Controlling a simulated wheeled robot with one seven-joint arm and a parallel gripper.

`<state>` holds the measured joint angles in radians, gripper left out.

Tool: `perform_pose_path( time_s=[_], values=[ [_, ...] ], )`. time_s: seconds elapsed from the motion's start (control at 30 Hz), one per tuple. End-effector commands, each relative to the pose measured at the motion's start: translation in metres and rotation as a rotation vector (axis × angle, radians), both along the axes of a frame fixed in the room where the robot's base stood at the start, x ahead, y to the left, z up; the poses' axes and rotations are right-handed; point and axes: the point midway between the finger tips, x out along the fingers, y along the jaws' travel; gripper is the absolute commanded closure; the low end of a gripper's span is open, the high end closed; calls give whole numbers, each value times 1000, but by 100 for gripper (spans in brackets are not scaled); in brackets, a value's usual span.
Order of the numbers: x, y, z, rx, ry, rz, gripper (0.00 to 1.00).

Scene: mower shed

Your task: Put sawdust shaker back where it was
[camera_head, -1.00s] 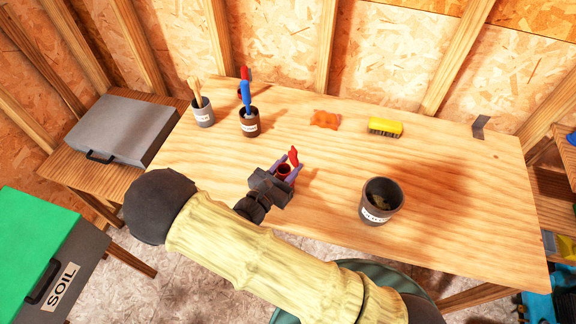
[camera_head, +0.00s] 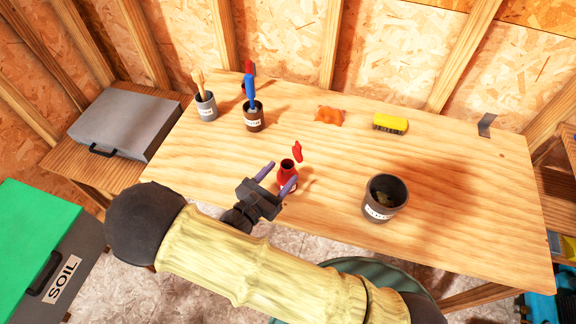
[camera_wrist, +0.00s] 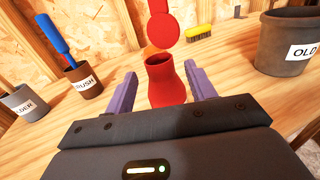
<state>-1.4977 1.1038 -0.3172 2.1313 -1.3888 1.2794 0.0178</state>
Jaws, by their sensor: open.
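A red open-topped vessel (camera_head: 288,170), probably the sawdust shaker, stands upright near the front middle of the workbench. A red rounded piece (camera_head: 297,152) shows just beyond its mouth; whether it is joined to the vessel I cannot tell. My gripper (camera_head: 277,179) is open at the near side of the vessel, with its purple fingers apart. In the wrist view the red vessel (camera_wrist: 168,82) shows ahead, between the two fingers, with wood visible beside it. The red piece (camera_wrist: 163,24) rises above it there. The vessel's base is partly hidden by my gripper.
On the workbench (camera_head: 330,190) stand a grey pot (camera_head: 207,109), a brown pot with a blue-handled tool (camera_head: 254,119) and a dark pot labelled OLD (camera_head: 384,199). An orange cloth (camera_head: 329,115) and a yellow brush (camera_head: 390,122) lie behind.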

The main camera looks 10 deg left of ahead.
Motion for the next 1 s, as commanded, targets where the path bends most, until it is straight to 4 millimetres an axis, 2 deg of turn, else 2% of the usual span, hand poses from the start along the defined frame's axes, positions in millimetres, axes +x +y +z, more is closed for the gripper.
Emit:
perform_pose_path(
  time_s=[0.2, 0.33, 0.5, 1.0],
  values=[
    [-39, 18, -1, 2, 0, 2, 45],
    [-53, 24, -1, 1, 1, 2, 45],
    [-59, 26, 0, 1, 0, -1, 45],
    [-58, 26, 0, 0, 0, -1, 45]
  ],
)
